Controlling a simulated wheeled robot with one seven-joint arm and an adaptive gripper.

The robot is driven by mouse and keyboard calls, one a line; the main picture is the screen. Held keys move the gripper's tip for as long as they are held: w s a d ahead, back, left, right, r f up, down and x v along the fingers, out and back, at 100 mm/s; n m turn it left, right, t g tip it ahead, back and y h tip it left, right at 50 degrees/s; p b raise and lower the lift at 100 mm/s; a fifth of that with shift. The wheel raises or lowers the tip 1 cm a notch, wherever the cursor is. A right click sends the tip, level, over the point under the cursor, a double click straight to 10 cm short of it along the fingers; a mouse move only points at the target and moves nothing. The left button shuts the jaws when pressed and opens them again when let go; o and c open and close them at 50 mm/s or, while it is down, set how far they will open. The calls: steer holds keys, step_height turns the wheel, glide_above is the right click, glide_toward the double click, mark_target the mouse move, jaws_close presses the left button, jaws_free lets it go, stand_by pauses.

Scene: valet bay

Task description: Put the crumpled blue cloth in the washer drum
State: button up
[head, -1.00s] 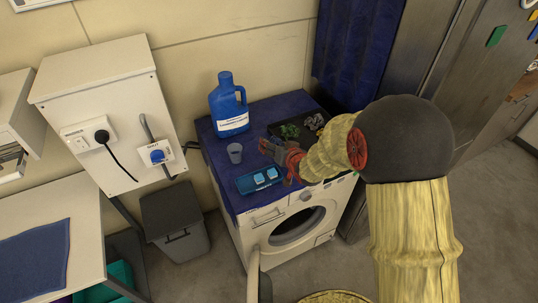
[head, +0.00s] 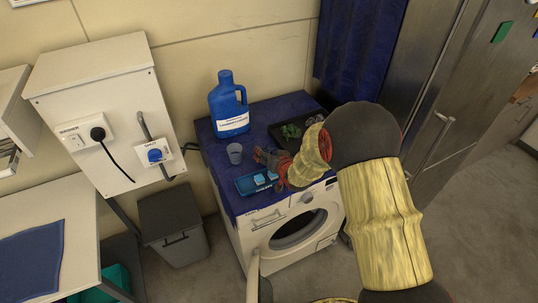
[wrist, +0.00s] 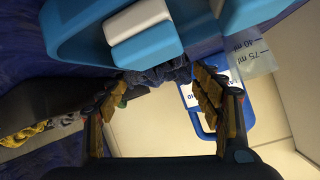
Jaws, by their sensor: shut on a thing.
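My gripper (head: 267,159) is over the top of the white washer (head: 255,240), beside the blue tray. In the wrist view my gripper (wrist: 165,85) has its padded fingers shut on the crumpled dark blue cloth (wrist: 152,75), bunched between the fingertips. The cloth cannot be made out clearly in the head view. The washer drum (head: 298,232) shows as a dark round opening in the washer's front, below and to the right of my gripper. The washer door (head: 253,277) stands swung open at the left of the opening, seen nearly edge-on.
On the blue washer-top cover stand a blue tray (head: 250,187) with pale blocks, a clear measuring cup (head: 235,153) and a blue detergent jug (head: 229,108). A dark tray (head: 283,140) with small items lies behind my gripper. A grey bin (head: 172,228) stands left of the washer.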

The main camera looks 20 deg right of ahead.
steer(key=shift+f, duration=0.2)
steer(key=o, duration=0.8)
steer(key=shift+r, duration=0.1)
steer(key=shift+r, duration=0.1)
